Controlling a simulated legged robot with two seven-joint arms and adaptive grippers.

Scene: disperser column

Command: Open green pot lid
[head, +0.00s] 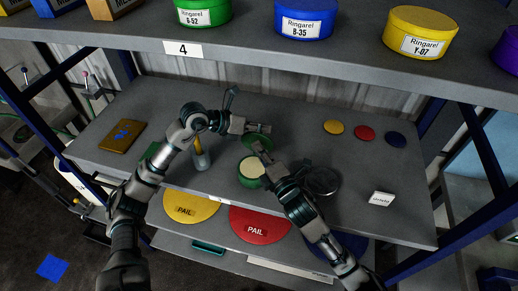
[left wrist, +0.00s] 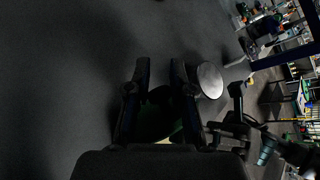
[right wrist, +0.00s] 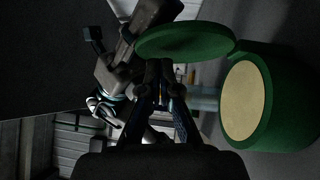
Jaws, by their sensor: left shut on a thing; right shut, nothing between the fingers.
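The green pot (head: 250,174) stands on the middle shelf with its top uncovered and cream contents showing. It also shows at the right of the right wrist view (right wrist: 285,110). The green lid (head: 257,141) is off the pot, behind it in the head view; in the right wrist view the lid (right wrist: 185,40) appears as a disc apart from the pot. My left gripper (head: 248,127) is shut on the lid's edge; green shows between its fingers in the left wrist view. My right gripper (head: 262,152) is shut and empty, its fingertips close to the lid; touching cannot be told.
A round metal dish (head: 323,182) lies right, beside my right arm. A shelf with labelled pots hangs above.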

